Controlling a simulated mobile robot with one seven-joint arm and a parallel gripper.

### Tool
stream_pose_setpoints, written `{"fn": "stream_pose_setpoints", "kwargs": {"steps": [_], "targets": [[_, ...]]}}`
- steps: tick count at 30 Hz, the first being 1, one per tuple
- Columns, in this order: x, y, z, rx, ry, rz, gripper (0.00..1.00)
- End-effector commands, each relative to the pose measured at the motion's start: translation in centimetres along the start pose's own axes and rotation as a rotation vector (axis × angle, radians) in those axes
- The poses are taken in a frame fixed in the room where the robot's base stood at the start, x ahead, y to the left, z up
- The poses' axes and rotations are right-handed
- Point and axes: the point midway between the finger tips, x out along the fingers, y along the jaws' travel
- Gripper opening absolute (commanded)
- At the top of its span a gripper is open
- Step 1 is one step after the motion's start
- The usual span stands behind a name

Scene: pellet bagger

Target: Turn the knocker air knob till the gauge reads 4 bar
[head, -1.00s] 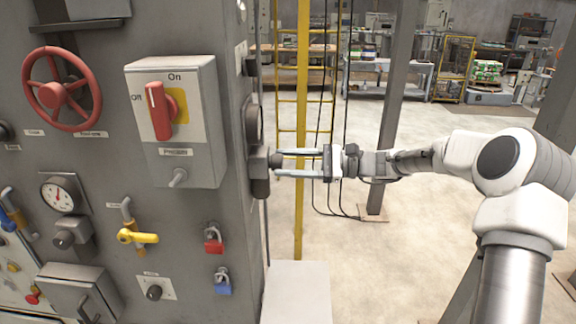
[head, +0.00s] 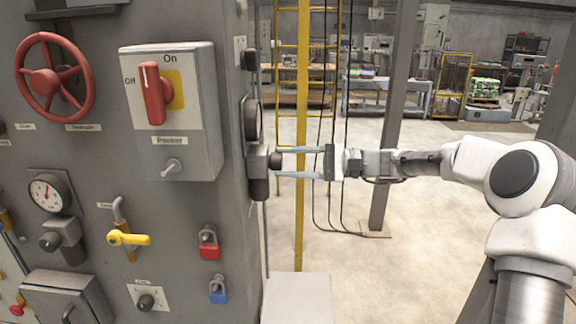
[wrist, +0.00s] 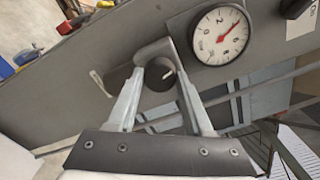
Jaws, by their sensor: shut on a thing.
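The knocker air knob (wrist: 159,76) is a small dark round knob with a pale mark, on a grey regulator body at the side of the machine. In the head view the knob (head: 275,160) sticks out to the right. My gripper (wrist: 161,84) has its two fingers on either side of it, shut on it; the gripper (head: 279,163) reaches in from the right in the head view. The round white gauge (wrist: 221,35) sits beside the knob, its red needle pointing up and right in the tilted wrist picture. Its exact reading is too small to tell. In the head view this gauge (head: 253,119) is edge-on.
The machine's front carries a red handwheel (head: 55,79), a red switch (head: 153,94), another gauge (head: 47,193), a yellow valve handle (head: 128,239) and two padlocks. A yellow ladder (head: 301,150) and a grey post (head: 394,130) stand behind my arm. Open floor lies to the right.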

Motion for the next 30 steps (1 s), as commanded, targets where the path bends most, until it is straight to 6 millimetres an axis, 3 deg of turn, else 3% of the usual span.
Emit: {"fn": "stream_pose_setpoints", "kwargs": {"steps": [8, 9, 14, 24, 30], "targets": [[0.0, 0.1, 0.0, 0.001, 0.001, 0.001, 0.0], [0.0, 0.1, 0.0, 0.001, 0.001, 0.001, 0.54], [0.0, 0.0, 0.0, 0.001, 0.001, 0.001, 0.81], [-0.3, 0.0, 0.0, 0.001, 0.001, 0.0, 0.81], [-3.3, 0.1, -0.1, 0.0, 0.004, -0.002, 0.81]]}}
